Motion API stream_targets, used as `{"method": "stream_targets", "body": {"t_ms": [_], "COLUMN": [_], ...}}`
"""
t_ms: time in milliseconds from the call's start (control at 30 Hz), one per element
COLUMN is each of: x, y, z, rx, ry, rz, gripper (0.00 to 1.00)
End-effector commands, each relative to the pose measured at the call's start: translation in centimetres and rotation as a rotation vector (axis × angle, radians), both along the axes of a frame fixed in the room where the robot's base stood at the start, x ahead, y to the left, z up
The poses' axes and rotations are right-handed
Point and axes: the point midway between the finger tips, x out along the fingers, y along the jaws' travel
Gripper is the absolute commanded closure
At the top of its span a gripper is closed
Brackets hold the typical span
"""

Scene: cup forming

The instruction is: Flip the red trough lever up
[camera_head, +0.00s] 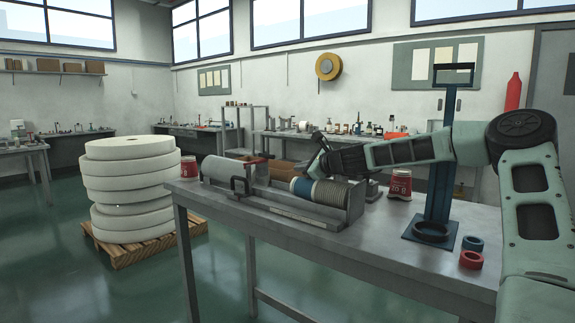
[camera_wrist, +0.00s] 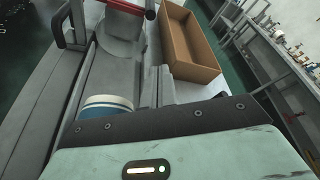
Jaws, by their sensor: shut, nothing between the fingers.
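The grey metal trough (camera_head: 290,213) lies along the workbench. A red bar (camera_wrist: 126,7), which looks like the lever, crosses the top edge of the wrist view over the trough's far end. It lies tilted there, and its full length is cut off. A black U-shaped handle (camera_head: 240,186) stands on the trough's near side. A blue and white banded stack (camera_head: 302,188) lies in the trough, with a ribbed grey part beside it. My gripper (camera_head: 320,150) is shut and empty above the trough, to the right of the bar and apart from it. Its fingertips are hard to make out.
A blue stand (camera_head: 440,190) and two rings are at the right. A cardboard box (camera_wrist: 187,48) lies beyond the trough.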

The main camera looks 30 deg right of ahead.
Motion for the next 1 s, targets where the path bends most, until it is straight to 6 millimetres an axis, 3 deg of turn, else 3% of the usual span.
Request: {"method": "stream_targets", "body": {"t_ms": [500, 700, 1000], "x": [9.1, 8.5, 8.2], "y": [1.6, 3.0, 3.5], "z": [-2.5, -0.1, 0.7], "rx": [0.0, -0.005, 0.0], "ry": [0.0, 0.0, 0.001], "rz": [0.002, 0.002, 0.001], "gripper": [1.0, 1.0, 1.0]}}
